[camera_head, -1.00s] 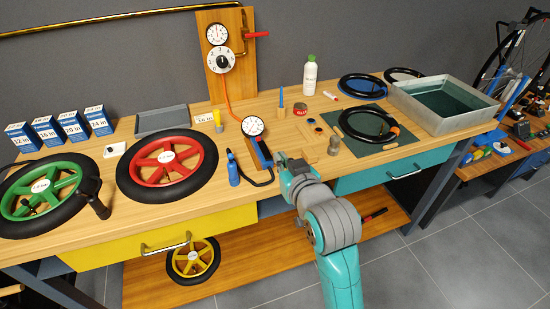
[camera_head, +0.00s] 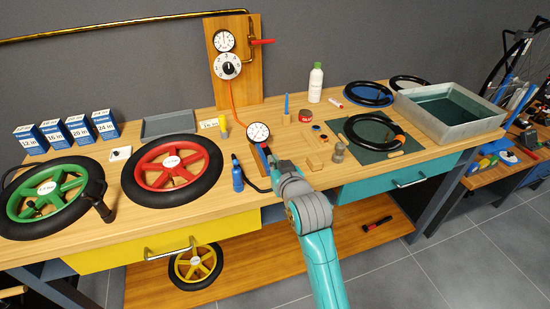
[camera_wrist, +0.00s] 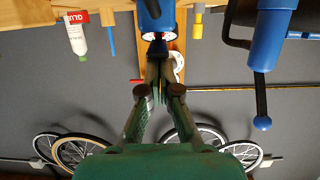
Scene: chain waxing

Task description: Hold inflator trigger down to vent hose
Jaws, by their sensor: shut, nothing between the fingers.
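The inflator has a round white gauge (camera_head: 258,132) on top of a blue body with a red strip. It stands near the middle front of the bench. My gripper (camera_head: 275,164) is at the right side of the inflator body, its fingers closed together and empty. In the wrist view, my gripper's fingertips (camera_wrist: 160,50) point at a blue cylindrical part (camera_wrist: 154,14), very close; I cannot tell if they touch. The trigger is not clear in either view. A dark hose runs from the inflator area toward a blue upright tool (camera_head: 237,174) at its left.
A wooden block (camera_head: 314,161) and a small grey metal piece (camera_head: 338,152) lie right of my gripper. A red-rimmed wheel (camera_head: 171,162) lies to the left. An orange hose (camera_head: 235,105) rises to the wall board (camera_head: 243,80) behind the inflator.

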